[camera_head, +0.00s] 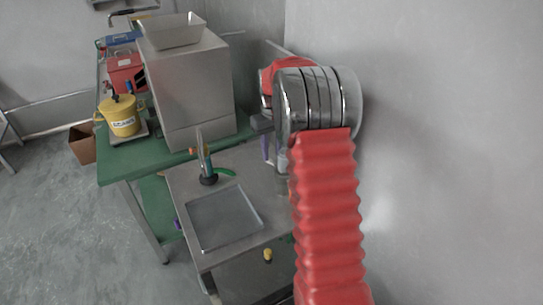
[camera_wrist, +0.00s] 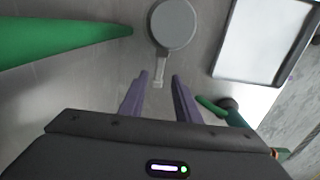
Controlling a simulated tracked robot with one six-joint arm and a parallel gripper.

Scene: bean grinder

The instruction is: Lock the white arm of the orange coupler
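In the wrist view a round grey disc (camera_wrist: 174,24) has a short pale arm (camera_wrist: 159,72) pointing toward my gripper (camera_wrist: 160,76). The two purple fingers of my gripper are apart, one on each side of the pale arm's end, with a gap visible on both sides. I cannot tell how far above or below the arm the fingertips are. No clearly orange coupler shows in either view, so I cannot tell whether this arm belongs to it. In the head view a purple finger (camera_head: 265,147) shows beside my wrist, and my arm hides the area behind it.
A thick green bar (camera_wrist: 60,40) lies left in the wrist view. A shallow metal tray (camera_head: 195,232) sits in the steel table near a dark-based upright fitting (camera_head: 208,179) and green hose (camera_head: 226,172). A tall steel machine (camera_head: 190,95) and yellow pot (camera_head: 122,117) stand on the green table.

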